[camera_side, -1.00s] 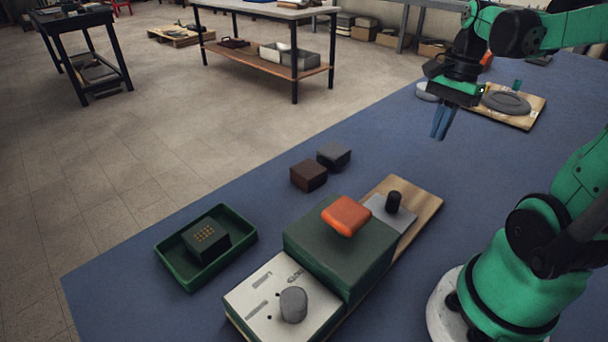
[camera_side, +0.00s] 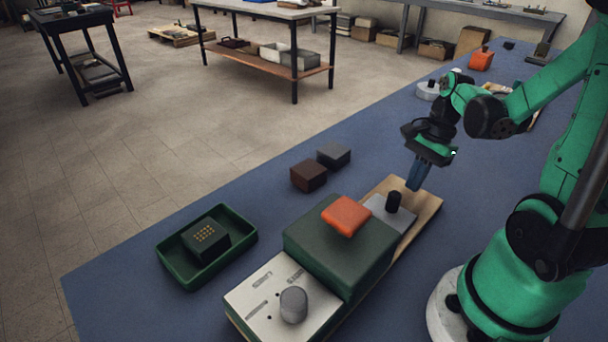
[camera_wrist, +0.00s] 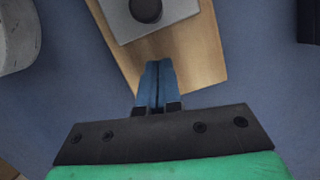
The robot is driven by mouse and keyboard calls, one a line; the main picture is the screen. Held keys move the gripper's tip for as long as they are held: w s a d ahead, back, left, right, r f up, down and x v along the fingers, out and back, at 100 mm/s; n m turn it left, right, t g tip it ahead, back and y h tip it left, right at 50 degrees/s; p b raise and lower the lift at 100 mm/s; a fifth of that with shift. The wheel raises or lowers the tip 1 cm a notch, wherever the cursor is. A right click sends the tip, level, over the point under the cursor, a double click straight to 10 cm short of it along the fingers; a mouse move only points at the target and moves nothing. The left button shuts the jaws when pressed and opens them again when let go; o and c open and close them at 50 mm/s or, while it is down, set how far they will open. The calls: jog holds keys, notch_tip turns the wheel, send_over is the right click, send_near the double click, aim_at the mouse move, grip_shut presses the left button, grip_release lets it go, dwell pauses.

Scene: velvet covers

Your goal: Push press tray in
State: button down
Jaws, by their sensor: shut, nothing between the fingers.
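The press is a dark green block (camera_side: 335,254) on a wooden board (camera_side: 424,208), with an orange pad (camera_side: 346,215) on top. The grey press tray (camera_side: 386,214) sticks out of its far right end and carries an upright black knob (camera_side: 393,202). My gripper (camera_side: 416,187), with blue fingers shut and empty, is above the board's far end, beyond the knob and apart from it. In the wrist view the closed fingertips (camera_wrist: 158,66) point at the tray (camera_wrist: 170,14) over the bare wood (camera_wrist: 194,52); the knob (camera_wrist: 145,8) is at the top edge.
A white panel with a grey dial (camera_side: 293,305) adjoins the press's near end. A green bin (camera_side: 180,270) holding a dark block with gold dots (camera_side: 206,241) stands at the left. A brown block (camera_side: 308,176) and a grey block (camera_side: 333,157) lie behind the press.

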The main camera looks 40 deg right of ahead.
aim_at(386, 216)
jog(key=shift+w+a, duration=0.25)
jog(key=shift+a, duration=0.9)
jog(key=shift+a, duration=2)
